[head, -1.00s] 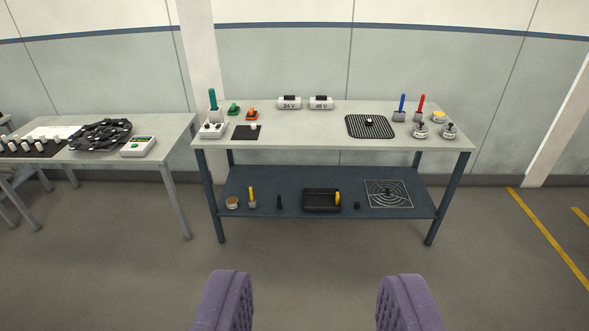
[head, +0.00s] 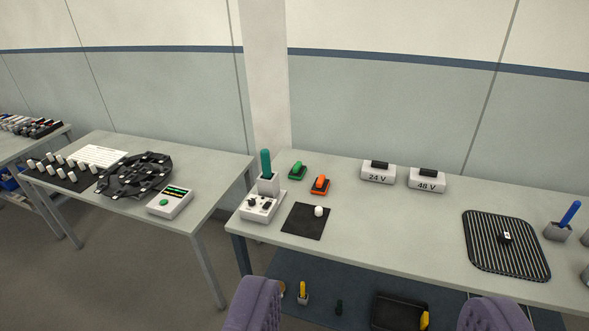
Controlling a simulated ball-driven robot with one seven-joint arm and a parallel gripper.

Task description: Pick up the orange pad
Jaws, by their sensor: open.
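Near the orange pad stand a teal-handled tool in a holder (head: 267,172), a white switch box (head: 260,207) and a black mat with a white knob (head: 305,221). The 24 V (head: 378,173) and 48 V (head: 427,180) boxes lie right. A lower shelf (head: 350,289) holds a black tray.

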